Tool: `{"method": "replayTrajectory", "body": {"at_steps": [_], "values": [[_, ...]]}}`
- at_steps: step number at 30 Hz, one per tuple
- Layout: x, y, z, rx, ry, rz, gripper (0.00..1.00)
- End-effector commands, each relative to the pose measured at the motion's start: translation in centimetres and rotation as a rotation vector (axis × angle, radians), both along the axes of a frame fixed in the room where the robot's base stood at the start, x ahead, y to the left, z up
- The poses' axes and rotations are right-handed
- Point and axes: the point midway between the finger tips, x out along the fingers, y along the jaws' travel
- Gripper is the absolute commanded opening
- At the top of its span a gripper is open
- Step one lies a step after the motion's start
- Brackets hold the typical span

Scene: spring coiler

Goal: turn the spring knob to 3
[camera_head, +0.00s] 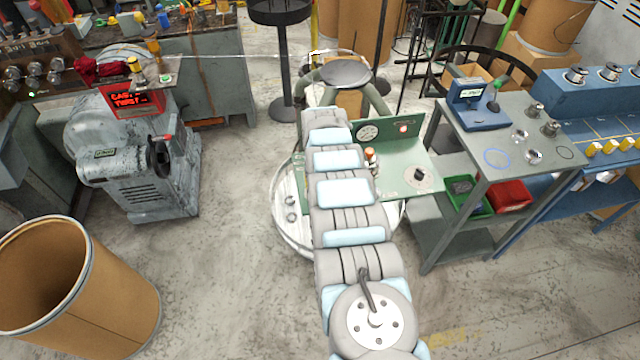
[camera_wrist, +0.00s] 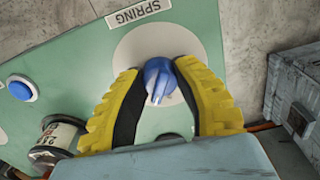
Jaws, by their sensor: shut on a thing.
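The spring knob (camera_wrist: 158,80) is blue and sits over a white round plate (camera_wrist: 140,50) on a green panel (camera_wrist: 60,60). A "SPRING" label (camera_wrist: 132,12) is beside the plate. My gripper (camera_wrist: 157,84) has its yellow fingers on both sides of the knob and is shut on it. No scale numbers can be read around the knob, so its setting cannot be told. In the head view the green panel (camera_head: 425,160) stands behind my arm, which hides my gripper and the spring knob.
A blue button (camera_wrist: 20,88) and a labelled cylinder (camera_wrist: 55,138) are left of my gripper. A grey box (camera_wrist: 295,90) is at the right. In the head view, a black knob (camera_head: 420,174) and a gauge (camera_head: 368,132) are on the panel. A grey cart (camera_head: 480,160) stands close on the right.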

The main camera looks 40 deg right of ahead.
Motion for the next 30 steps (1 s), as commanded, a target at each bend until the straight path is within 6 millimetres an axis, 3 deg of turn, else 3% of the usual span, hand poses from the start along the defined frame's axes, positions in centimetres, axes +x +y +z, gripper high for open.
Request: {"method": "replayTrajectory", "body": {"at_steps": [15,30], "values": [[0.01,0.08,-0.32,0.0,0.001,-0.383,0.0],[0.0,0.06,-0.25,0.001,0.0,-0.484,0.0]]}}
